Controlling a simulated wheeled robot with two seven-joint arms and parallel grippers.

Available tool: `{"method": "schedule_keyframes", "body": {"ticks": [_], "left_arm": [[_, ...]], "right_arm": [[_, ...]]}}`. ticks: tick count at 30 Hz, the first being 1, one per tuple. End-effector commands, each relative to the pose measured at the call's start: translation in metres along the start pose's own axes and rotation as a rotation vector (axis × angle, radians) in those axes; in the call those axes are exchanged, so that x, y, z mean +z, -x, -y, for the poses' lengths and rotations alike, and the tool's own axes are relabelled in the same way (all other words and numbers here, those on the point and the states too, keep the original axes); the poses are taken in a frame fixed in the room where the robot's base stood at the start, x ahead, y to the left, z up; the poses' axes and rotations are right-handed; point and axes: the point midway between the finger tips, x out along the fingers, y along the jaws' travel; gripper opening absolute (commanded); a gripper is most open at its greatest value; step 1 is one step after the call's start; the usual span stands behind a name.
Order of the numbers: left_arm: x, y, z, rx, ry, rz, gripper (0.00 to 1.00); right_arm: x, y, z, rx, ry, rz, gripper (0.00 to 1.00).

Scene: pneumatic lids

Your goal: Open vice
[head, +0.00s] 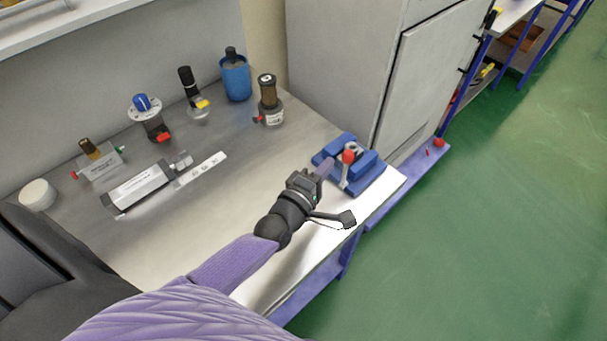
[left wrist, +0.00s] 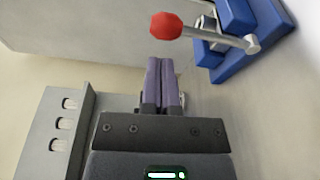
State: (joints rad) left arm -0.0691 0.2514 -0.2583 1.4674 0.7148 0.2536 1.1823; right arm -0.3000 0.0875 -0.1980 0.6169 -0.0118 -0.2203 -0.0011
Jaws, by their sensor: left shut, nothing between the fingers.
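A blue vice (head: 369,174) sits at the right end of the metal workbench, near its front corner. Its metal handle has a red knob (head: 348,157) that stands up on the side toward me. My left gripper (head: 325,168) is just left of the knob in the head view, with its purple fingers pointing at the vice. In the left wrist view the fingers (left wrist: 160,66) are shut together with nothing between them. The red knob (left wrist: 166,25) is just beyond the fingertips, apart from them, and the blue vice body (left wrist: 243,30) is at upper right. My right gripper is not in view.
The workbench (head: 235,190) holds several fittings along the back, a blue cup (head: 235,79) and a dark-topped cylinder (head: 268,100). A labelled block (head: 141,188) lies at the left. A grey cabinet (head: 345,60) stands behind the vice. Green floor is open at right.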

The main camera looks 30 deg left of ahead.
Motion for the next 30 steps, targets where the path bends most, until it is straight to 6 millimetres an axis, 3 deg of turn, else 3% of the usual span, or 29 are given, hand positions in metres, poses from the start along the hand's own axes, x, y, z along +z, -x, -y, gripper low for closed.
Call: {"method": "schedule_keyframes", "body": {"ticks": [6, 12, 30], "left_arm": [[0.0, 0.048, 0.0, -0.002, 0.0, 0.0, 0.0], [0.0, 0.071, 0.0, 0.0, -0.001, 0.0, 0.0], [0.0, 0.074, 0.0, 0.001, 0.0, 0.0, 0.0]], "right_arm": [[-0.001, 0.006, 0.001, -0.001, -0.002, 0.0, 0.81], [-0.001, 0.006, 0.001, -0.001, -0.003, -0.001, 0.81], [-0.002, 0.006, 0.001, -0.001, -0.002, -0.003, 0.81]]}}
